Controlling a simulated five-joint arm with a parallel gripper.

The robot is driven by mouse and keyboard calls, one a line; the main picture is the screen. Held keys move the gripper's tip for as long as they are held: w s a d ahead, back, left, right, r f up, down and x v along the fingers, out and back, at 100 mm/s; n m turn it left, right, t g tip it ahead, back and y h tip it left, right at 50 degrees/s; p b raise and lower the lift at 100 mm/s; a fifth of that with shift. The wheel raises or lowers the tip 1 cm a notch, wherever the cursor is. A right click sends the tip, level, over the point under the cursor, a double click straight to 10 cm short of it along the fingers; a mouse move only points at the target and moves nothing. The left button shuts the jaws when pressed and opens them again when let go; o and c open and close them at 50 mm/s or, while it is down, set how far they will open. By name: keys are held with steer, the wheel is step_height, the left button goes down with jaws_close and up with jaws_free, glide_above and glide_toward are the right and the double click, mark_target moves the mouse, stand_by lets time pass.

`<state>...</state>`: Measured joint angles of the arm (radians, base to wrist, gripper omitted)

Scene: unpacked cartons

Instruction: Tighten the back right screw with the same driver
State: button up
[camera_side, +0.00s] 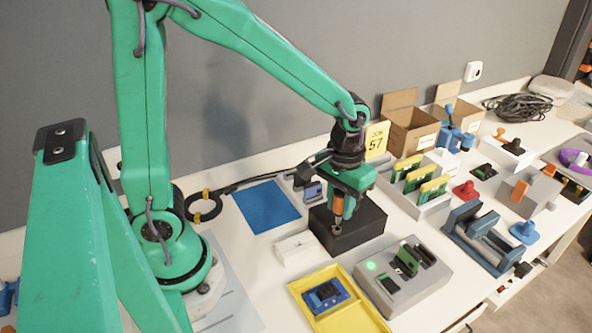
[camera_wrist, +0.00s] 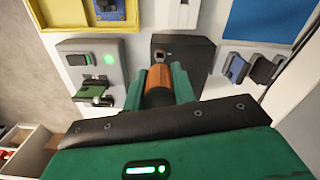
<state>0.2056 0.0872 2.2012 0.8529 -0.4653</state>
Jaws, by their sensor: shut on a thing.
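My gripper (camera_side: 340,190) is shut on a driver with an orange handle (camera_side: 338,204). The driver points down at the black block (camera_side: 362,228), close to its front left part. I cannot tell whether its tip touches the block. In the wrist view the orange handle (camera_wrist: 158,88) sits between my green fingers, in front of the black block (camera_wrist: 195,60). A blue device (camera_side: 326,294) lies in the yellow tray (camera_side: 345,315), apart from my gripper. No screw, including a back right one, can be made out clearly.
A grey fixture with a green light (camera_side: 402,280) stands right of the yellow tray. A white block (camera_side: 295,247) and a blue mat (camera_side: 266,206) lie left of the black block. A rack of green-yellow boards (camera_side: 415,190) and open cartons (camera_side: 412,125) stand behind to the right.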

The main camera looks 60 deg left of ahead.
steer(key=shift+f, duration=1.1)
stand_by(0.4)
steer(key=m, duration=1.4)
steer(key=shift+m, duration=0.3)
steer(key=m, duration=0.5)
steer(key=shift+n, duration=0.9)
steer(key=shift+r, duration=0.2)
